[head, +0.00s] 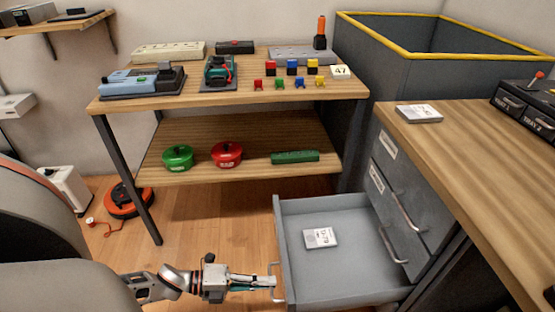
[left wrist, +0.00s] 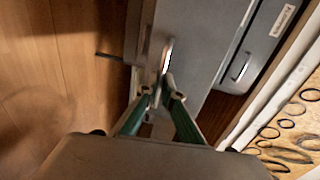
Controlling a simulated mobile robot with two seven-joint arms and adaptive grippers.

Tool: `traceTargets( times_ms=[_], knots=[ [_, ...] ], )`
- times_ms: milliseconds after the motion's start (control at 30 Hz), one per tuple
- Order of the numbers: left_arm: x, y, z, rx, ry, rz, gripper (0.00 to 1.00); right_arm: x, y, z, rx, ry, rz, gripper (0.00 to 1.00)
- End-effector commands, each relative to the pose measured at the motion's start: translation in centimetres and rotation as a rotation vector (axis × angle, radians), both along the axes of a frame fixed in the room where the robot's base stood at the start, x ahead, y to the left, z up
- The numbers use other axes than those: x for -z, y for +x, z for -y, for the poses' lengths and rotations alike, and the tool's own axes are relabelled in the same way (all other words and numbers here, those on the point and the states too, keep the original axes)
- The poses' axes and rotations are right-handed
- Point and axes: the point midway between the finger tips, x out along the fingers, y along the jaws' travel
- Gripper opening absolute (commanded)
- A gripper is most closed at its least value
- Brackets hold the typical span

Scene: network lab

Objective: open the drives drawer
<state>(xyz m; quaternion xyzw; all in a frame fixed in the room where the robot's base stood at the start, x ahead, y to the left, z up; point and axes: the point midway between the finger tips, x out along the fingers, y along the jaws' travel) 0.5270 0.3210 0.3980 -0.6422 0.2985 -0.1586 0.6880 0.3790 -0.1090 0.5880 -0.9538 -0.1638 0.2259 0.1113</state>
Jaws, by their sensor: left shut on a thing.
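A grey drawer (head: 355,262) stands pulled far out of the desk cabinet, with a small white-and-grey drive-like box (head: 320,238) lying flat on its floor. Its label is hidden from the head view. My left gripper (head: 270,282) is at the outer face of this drawer, shut on its bar handle (head: 275,270). In the left wrist view the green fingers (left wrist: 163,88) close around the handle (left wrist: 167,56), in front of the grey drawer front (left wrist: 205,85). My right gripper is not in view.
The cabinet (head: 385,180) has other closed drawers with labels and bar handles. A similar box (head: 418,113) lies on the wooden desktop (head: 465,150). A two-level workbench (head: 250,133) stands behind the open drawer. Wooden floor (head: 215,225) is clear left of the drawer.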

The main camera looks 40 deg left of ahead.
Motion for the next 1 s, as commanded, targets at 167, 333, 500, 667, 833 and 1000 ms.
traceTargets(
  times_ms=[167,333,500,667,833,1000],
  knots=[
    [0.04,-0.97,-0.7,0.001,0.0,-0.001,0.0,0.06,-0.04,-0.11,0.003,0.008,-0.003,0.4],
    [-0.02,-1.27,-0.97,0.001,-0.001,0.001,0.0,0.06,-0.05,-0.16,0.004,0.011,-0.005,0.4],
    [-0.03,-1.31,-1.01,0.001,-0.001,0.001,0.0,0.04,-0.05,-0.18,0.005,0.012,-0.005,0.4],
    [-0.03,-1.3,-1.0,0.001,-0.001,0.001,0.0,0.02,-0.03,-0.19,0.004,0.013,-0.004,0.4],
    [-0.04,-1.29,-0.99,0.0,-0.001,0.001,0.23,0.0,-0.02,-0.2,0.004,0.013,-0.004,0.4],
    [-0.03,-1.28,-1.0,0.0,-0.001,0.001,0.23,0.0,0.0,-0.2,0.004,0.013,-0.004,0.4]
  ],
)
